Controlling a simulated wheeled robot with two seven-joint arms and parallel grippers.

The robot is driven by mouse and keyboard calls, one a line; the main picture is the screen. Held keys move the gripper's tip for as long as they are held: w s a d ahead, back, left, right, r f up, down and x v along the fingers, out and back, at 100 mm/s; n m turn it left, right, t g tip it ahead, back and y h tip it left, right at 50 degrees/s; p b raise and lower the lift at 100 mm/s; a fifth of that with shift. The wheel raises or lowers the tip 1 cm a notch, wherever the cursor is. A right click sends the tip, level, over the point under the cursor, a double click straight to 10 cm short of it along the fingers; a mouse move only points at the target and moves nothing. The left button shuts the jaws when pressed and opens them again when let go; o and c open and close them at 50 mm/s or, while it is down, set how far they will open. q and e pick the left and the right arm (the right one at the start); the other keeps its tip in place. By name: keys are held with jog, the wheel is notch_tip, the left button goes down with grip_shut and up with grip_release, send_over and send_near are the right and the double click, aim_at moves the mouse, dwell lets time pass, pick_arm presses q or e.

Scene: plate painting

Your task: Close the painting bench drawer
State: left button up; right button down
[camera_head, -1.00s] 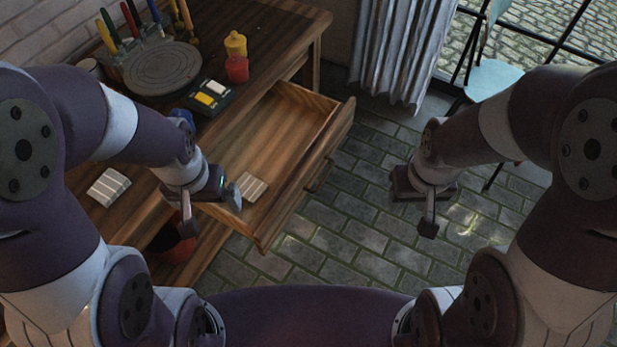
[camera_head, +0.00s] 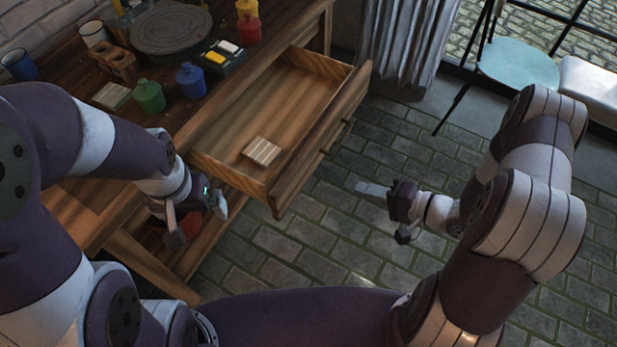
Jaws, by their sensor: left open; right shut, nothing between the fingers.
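The wooden drawer (camera_head: 322,140) of the painting bench (camera_head: 105,205) is pulled well out. A small pale striped block (camera_head: 262,151) lies inside it near its left end. The drawer's dark handle shows on its front panel. My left gripper (camera_head: 200,218) is open and empty, beside the bench's front edge, just left of the drawer's near corner. My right gripper (camera_head: 376,190) is shut with nothing in it. It is over the floor, out in front of the drawer front and apart from it, with its fingers pointing left toward the drawer.
On the bench top stand green (camera_head: 148,96) and blue (camera_head: 190,80) pots, red and yellow pots, a round turntable (camera_head: 170,28), a paint box (camera_head: 222,54) and cups. A light blue chair (camera_head: 517,65) stands at the back right. The brick floor before the drawer is clear.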

jog(key=b, duration=0.2)
send_near(302, 170)
notch_tip(302, 170, down, 3)
jog(key=w+a, duration=0.1)
jog(key=a, duration=0.1)
jog(key=w+a, duration=0.2)
jog(key=shift+w+a+r, duration=0.15)
jog(key=shift+a+r, duration=0.2)
jog(key=shift+w+a, duration=0.2)
